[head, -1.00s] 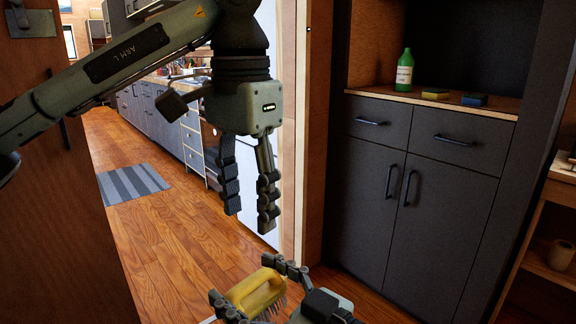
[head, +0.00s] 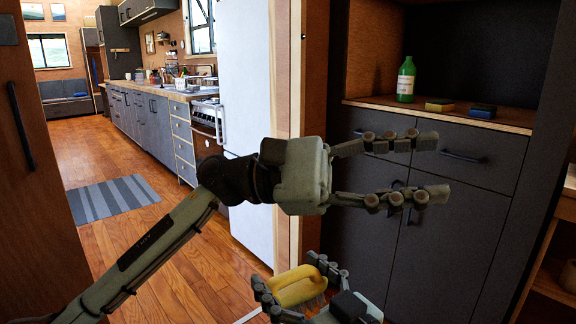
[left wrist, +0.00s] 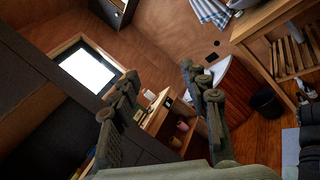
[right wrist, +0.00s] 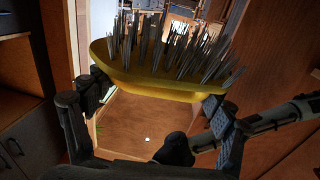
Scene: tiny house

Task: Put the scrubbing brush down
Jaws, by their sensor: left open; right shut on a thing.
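The yellow scrubbing brush (head: 297,287) is at the bottom of the head view, held between the fingers of my right gripper (head: 302,291). In the right wrist view the brush (right wrist: 150,84) lies across the jaws, its dark bristles facing up in the picture, with a finger at each end. My right gripper (right wrist: 150,115) is shut on it. My left gripper (head: 405,168) is open and empty in the head view, pointing right in front of the dark cabinet. Its two spread fingers also show in the left wrist view (left wrist: 160,100), with nothing between them.
The dark cabinet (head: 440,220) has a wooden shelf top (head: 440,108). On it stand a green bottle (head: 406,80), a yellow sponge (head: 439,104) and a blue sponge (head: 483,111). Bare shelf shows around them. A doorframe (head: 297,70) stands left of the cabinet; a kitchen lies beyond.

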